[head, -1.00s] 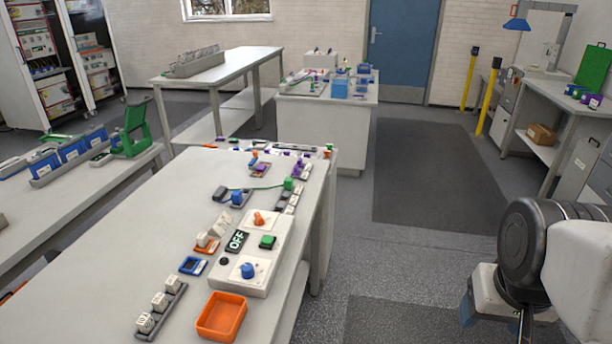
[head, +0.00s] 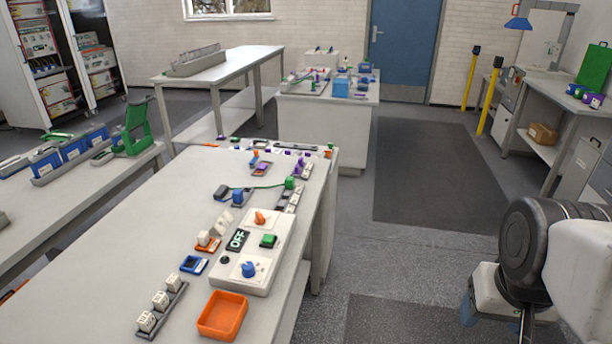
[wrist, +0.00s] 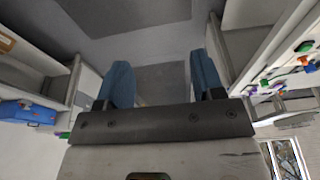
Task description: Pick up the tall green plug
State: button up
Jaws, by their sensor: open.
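A tall green plug (head: 289,183) stands upright near the right edge of the long near table (head: 170,220), with a green cable running left from it towards a dark plug (head: 221,193). My gripper shows in the wrist view (wrist: 160,85) with two blue fingers spread apart and nothing between them. In the head view my arm is at the far right, well away from the table, and the fingertips are mostly hidden behind it.
A white control box (head: 237,280) with orange and blue knobs, a green button and an OFF display is in front of the plug. An orange tray (head: 222,316) and a strip of white blocks (head: 161,301) are nearer. Open floor (head: 400,265) lies between table and arm.

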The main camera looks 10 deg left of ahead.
jog(key=w+a+r+n, duration=0.2)
jog(key=w+a, duration=0.2)
jog(key=w, duration=0.5)
jog(key=w+a+r+n+g, duration=0.1)
jog(key=w+a+r+n, duration=0.15)
jog(key=w, duration=0.75)
jog(key=w+a+r+n, duration=0.25)
jog(key=w+a, duration=0.25)
jog(key=w, duration=0.4)
jog(key=n+g, duration=0.2)
jog(key=n, duration=0.9)
send_over(289, 178)
jog(key=f, duration=2)
jog(key=shift+s+d+f, duration=0.1)
jog(key=shift+d+f, duration=0.1)
jog(key=shift+d, duration=0.1)
jog(key=shift+a+f, duration=0.25)
jog(key=shift+a, duration=0.05)
jog(key=shift+f, duration=1.3)
